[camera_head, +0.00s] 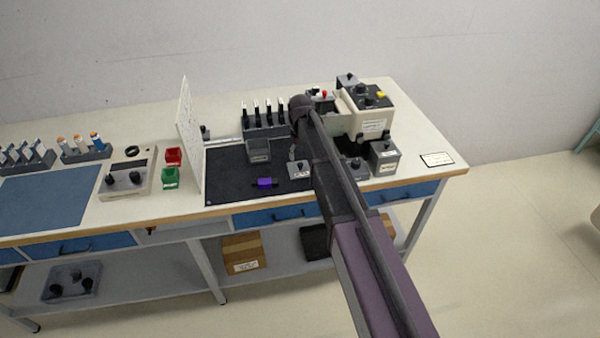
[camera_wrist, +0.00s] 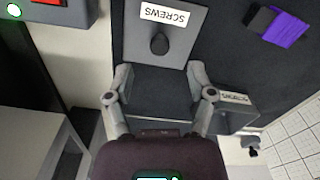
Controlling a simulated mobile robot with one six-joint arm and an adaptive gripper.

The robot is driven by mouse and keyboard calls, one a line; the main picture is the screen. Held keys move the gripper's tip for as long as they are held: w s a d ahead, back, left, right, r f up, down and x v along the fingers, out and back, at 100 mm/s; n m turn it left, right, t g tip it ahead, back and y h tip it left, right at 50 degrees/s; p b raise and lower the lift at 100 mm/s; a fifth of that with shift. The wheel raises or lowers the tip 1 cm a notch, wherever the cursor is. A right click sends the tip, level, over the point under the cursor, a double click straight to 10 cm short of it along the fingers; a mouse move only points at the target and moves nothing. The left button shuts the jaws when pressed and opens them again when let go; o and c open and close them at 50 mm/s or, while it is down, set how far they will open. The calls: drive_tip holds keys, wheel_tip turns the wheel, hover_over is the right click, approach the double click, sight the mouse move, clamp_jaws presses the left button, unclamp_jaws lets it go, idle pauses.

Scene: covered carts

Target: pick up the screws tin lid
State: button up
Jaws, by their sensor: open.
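The screws tin lid (camera_head: 299,170) is a flat grey square with a black knob and a white label, lying on the dark mat. In the wrist view the lid (camera_wrist: 185,42) shows its SCREWS label upside down, with the knob just beyond the fingertips. My gripper (camera_wrist: 159,72) is open and empty, its fingers spread on either side of the lid's near part; contact cannot be told. In the head view my arm partly covers the area around my gripper. The open grey screws tin (camera_head: 259,151) stands behind and left of the lid; it also shows in the wrist view (camera_wrist: 232,120).
A purple and black object (camera_head: 264,183) lies on the mat (camera_head: 225,180), left of the lid. A rack (camera_head: 265,130) with several upright items stands behind. A lidded grey tin (camera_head: 384,159) and a large cream device (camera_head: 372,124) stand right.

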sight(300, 163)
drive_tip(key=shift+f, duration=0.1)
idle(0.3)
drive_tip(key=shift+s+f+b, duration=0.1)
drive_tip(key=shift+f+b, duration=2.4)
drive_tip(key=shift+b, duration=0.1)
clamp_jaws()
